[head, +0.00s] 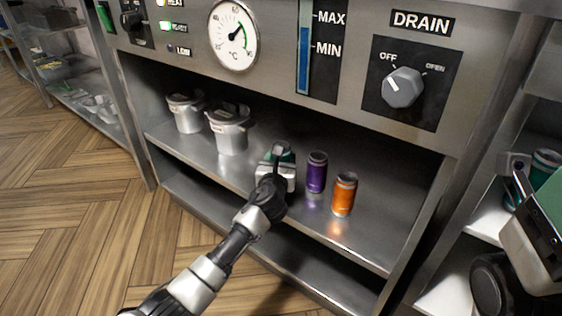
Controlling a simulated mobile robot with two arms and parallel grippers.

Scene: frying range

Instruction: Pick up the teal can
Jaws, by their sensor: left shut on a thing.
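The teal can (287,156) stands on the steel shelf under the control panel, left of a purple can. My left gripper (277,162) is shut on it from the front. The gripper hides most of the can; only some teal near the top shows. The can's base is hidden, so I cannot tell whether it touches the shelf. Part of my right arm shows at the right edge, close to the camera; its jaw state is unclear.
The purple can (316,173) and an orange can (343,195) stand close on the right. Two metal pots (230,130) stand on the left of the shelf (180,148). The panel overhangs above. Another teal can-like object (546,160) is on the right-hand shelving.

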